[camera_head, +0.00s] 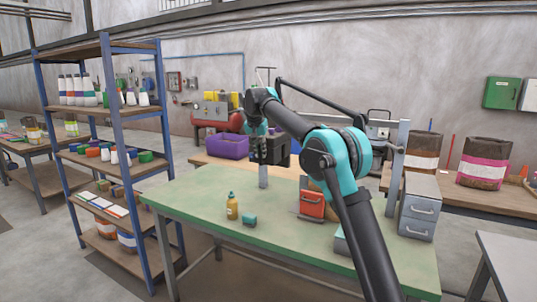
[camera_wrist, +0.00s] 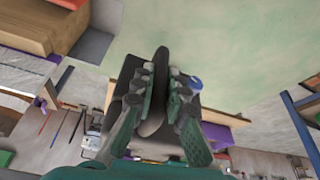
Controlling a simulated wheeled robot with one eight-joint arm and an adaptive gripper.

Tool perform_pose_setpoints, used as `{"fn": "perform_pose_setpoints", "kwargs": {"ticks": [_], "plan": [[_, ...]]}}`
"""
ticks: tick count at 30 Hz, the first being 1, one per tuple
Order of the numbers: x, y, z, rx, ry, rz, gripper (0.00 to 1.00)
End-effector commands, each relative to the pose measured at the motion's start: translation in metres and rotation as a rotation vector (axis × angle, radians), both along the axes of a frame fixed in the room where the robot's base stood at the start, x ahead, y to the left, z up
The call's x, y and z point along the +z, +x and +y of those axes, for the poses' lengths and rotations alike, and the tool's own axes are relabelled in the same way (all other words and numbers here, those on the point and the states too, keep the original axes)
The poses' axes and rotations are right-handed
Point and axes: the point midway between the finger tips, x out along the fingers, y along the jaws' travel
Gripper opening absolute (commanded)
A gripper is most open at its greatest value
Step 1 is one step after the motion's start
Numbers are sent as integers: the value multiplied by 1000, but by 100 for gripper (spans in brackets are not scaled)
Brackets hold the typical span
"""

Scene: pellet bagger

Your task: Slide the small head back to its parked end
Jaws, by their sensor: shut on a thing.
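The small head appears to be the dark boxy body (camera_head: 277,148) near the far edge of the green-topped table, above a grey post (camera_head: 263,176). My gripper (camera_head: 257,148) is at its left side, and my arm hides part of the area. In the wrist view, my gripper (camera_wrist: 164,88) is shut on a dark, narrow, upright handle (camera_wrist: 161,62) between its fingers. The dark body (camera_wrist: 127,75) shows behind the fingers. A small blue round part (camera_wrist: 194,82) is beside the right finger. The track and its parked end cannot be made out.
A blue-framed shelf (camera_head: 113,130) stands left. A purple bin (camera_head: 228,146) and brown sacks (camera_head: 485,162) are behind.

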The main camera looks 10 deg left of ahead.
Motion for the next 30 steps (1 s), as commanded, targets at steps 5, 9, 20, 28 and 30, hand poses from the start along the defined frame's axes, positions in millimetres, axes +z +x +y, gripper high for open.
{"fn": "perform_pose_setpoints", "kwargs": {"ticks": [5,9,20,28,30], "plan": [[0,2,6,0,0,-1,0],[0,3,7,0,0,-1,0],[0,3,6,0,0,-1,32],[0,2,6,0,0,0,34],[2,2,6,0,0,0,34]]}}
